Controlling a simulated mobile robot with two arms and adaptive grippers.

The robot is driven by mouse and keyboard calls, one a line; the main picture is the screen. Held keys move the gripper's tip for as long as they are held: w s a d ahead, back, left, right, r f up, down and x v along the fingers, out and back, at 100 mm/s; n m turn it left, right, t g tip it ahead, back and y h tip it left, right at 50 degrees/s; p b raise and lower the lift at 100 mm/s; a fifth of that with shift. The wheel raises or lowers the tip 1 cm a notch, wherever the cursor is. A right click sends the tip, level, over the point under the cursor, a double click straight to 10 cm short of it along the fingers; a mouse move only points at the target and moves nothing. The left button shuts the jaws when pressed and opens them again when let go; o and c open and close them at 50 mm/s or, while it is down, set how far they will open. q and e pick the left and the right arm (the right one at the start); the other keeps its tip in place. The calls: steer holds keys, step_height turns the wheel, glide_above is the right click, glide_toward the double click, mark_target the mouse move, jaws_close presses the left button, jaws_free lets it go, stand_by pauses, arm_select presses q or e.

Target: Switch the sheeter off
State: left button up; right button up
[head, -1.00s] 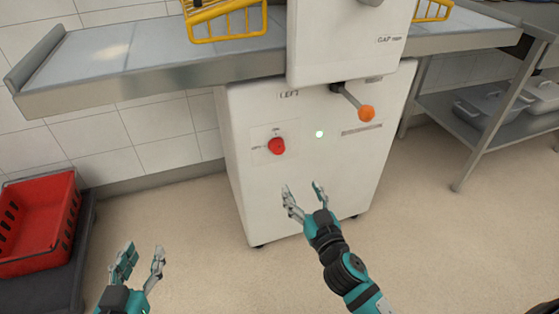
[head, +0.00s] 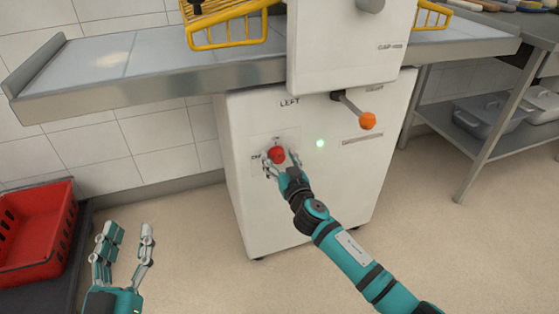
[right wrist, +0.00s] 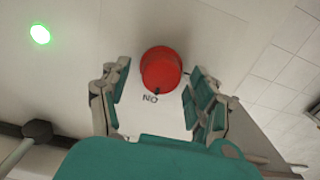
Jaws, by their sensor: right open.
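The sheeter (head: 350,210) is a white cabinet with a conveyor table on top. Its red round switch (head: 277,154) sits on the left part of the front panel. A green lamp (head: 320,143) glows to the right of it. My right gripper (head: 281,159) is open at the switch, a finger on each side. In the right wrist view the red switch (right wrist: 161,69) shows between the spread fingers, with a dark mark at its rim by the printed "ON"; the green lamp (right wrist: 40,34) is lit. Contact cannot be told. My left gripper (head: 126,240) is open and empty, low at the left.
An orange-knobbed lever (head: 368,120) sticks out right of the lamp. Yellow guards (head: 228,28) stand above the conveyor (head: 150,68). A red crate (head: 32,230) is at the left, and a steel rack (head: 470,125) with lidded pans is at the right.

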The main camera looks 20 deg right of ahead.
arm_select(q)
steer(key=shift+r, duration=0.15)
arm_select(e)
steer(key=shift+w, duration=0.15)
steer(key=shift+c, duration=0.4)
steer(key=c, duration=1)
steer(key=shift+c, duration=0.2)
